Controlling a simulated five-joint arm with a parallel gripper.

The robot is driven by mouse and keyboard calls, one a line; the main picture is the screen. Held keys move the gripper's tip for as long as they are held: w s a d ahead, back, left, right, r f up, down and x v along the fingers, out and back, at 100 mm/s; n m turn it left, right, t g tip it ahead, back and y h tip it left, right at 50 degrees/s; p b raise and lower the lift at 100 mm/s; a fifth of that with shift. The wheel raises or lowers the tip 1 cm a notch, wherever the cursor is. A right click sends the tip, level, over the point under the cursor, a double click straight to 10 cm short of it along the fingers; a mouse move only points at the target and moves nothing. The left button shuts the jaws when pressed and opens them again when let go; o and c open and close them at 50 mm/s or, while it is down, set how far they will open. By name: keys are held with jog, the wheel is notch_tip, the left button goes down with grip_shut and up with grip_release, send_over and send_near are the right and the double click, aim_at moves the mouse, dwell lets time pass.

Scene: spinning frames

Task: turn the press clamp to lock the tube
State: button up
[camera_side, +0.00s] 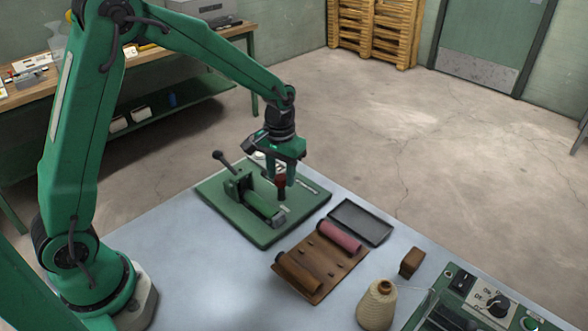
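A green fixture plate (222,207) lies on the grey table's far left part. A green tube (263,206) lies in the fixture, between a bracket at its left and a small block at its right end. A lever with a black knob (217,155) rises up and left from the bracket.
A brown rack (318,265) with a pink roll (340,236) and a brown roll (299,271) is right of the fixture. A dark tray (361,222), a brown block (411,262), a thread cone (377,304) and a control panel (497,304) stand further right. The table's near left is clear.

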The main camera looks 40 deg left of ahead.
grip_shut()
jog(key=shift+n, duration=0.4)
jog(key=n, duration=0.8)
jog(key=shift+n, duration=0.3)
jog(key=n, duration=0.4)
jog(key=shift+r+n, duration=0.1)
jog(key=shift+n, duration=2.2)
